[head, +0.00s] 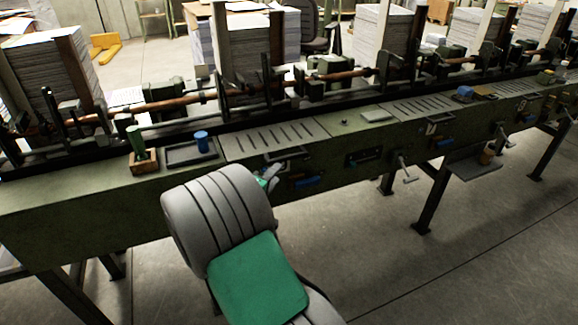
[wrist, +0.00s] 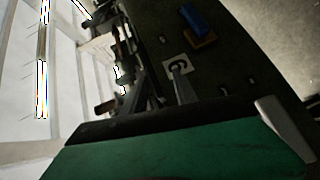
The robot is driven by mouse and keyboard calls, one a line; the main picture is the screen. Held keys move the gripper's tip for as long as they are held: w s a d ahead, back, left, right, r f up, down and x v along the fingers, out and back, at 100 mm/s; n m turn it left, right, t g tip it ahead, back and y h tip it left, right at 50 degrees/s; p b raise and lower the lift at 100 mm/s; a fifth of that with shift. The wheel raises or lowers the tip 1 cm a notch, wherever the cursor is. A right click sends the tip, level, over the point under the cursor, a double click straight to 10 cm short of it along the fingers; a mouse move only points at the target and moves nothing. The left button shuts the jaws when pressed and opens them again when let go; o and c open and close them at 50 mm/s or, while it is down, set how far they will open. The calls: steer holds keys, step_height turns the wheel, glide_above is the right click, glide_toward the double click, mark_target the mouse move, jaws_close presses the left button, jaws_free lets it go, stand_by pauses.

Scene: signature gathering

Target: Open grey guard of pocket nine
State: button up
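Slotted grey guards lie on top of the green machine bed. The nearest guard (head: 268,141) lies flat, with a dark handle (head: 287,153) at its front edge. Another slotted guard (head: 428,107) lies flat farther right. I cannot read which one belongs to pocket nine. My gripper (head: 268,177) is at the machine's front, just below the nearest guard and partly hidden by my arm. In the wrist view my gripper (wrist: 222,88) shows two grey fingers apart, with nothing seen between them. A white label with a dark mark (wrist: 179,66) is beyond one finger.
A green cylinder on a wooden block (head: 138,150) and a blue cup in a dark tray (head: 202,142) stand left of the nearest guard. A crank handle (head: 405,168) sticks out at the front. Paper stacks (head: 380,40) stand behind. The floor in front is clear.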

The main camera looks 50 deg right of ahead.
mark_target(287, 160)
steer(key=shift+n+t+h, duration=0.4)
steer(key=shift+n+h, duration=0.3)
steer(key=shift+n, duration=0.2)
steer(key=x, duration=0.5)
steer(key=r+p+x, duration=0.1)
steer(key=x, duration=0.1)
steer(key=shift+s+d, duration=0.3)
steer(key=shift+d, duration=0.1)
steer(key=shift+w+d, duration=0.2)
steer(key=shift+d, duration=0.4)
steer(key=shift+c, duration=0.4)
jaws_close()
